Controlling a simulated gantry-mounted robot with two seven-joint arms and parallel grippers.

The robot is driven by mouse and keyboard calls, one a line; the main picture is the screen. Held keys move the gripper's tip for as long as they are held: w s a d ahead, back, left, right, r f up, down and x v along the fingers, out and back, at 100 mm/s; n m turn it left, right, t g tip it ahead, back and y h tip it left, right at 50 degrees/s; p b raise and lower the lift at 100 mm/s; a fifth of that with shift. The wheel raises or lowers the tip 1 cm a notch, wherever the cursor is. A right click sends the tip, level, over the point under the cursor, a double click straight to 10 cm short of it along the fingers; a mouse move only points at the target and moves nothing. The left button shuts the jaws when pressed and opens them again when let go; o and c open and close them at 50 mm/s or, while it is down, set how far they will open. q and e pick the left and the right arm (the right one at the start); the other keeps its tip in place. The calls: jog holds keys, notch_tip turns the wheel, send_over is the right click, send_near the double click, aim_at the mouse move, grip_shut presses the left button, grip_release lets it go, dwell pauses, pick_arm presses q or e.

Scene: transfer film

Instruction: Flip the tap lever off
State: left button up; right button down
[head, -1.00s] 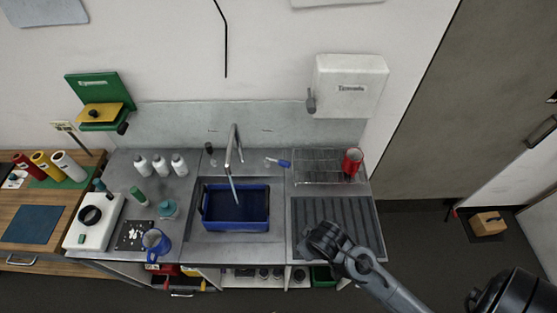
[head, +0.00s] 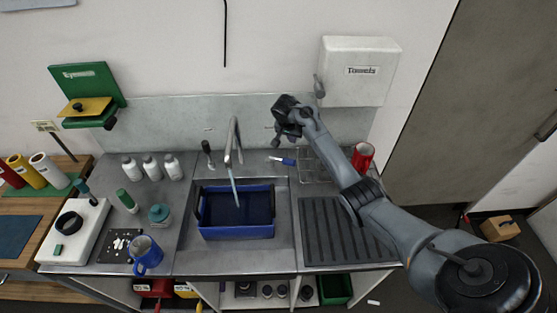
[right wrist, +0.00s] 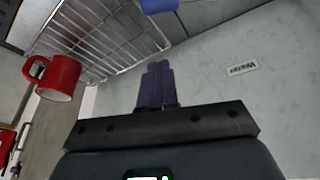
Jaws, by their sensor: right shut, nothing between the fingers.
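The curved grey tap (head: 234,140) rises behind the sink, and a pale stream runs from its spout into a blue tub (head: 236,233). A small upright piece with a dark top (head: 207,148) stands left of the tap; I cannot tell whether it is the lever. My right gripper (head: 277,138) is right of the tap, in front of the backsplash, apart from the tap. In the right wrist view its dark fingers (right wrist: 155,84) are together and empty, near a wall label reading "Water" (right wrist: 243,69). My left gripper is not in view.
A wire rack with a red mug (head: 362,157) stands right of my gripper; the mug also shows in the right wrist view (right wrist: 57,77). A blue-handled item (head: 283,161) lies behind the sink. A towel dispenser (head: 358,70) hangs above. White bottles (head: 151,167) stand left.

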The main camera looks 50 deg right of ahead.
aim_at(282, 160)
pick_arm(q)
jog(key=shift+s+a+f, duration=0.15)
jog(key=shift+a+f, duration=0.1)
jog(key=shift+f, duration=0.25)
pick_arm(e)
jog(key=shift+w+d+r+m, duration=0.25)
jog(key=shift+w+d+m, duration=0.25)
jog(key=shift+w, duration=0.05)
pick_arm(q)
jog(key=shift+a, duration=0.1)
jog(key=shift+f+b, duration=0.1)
jog(key=shift+b, duration=0.25)
pick_arm(e)
notch_tip(282, 160, down, 10)
jog(key=shift+a, duration=0.25)
jog(key=shift+s, duration=0.1)
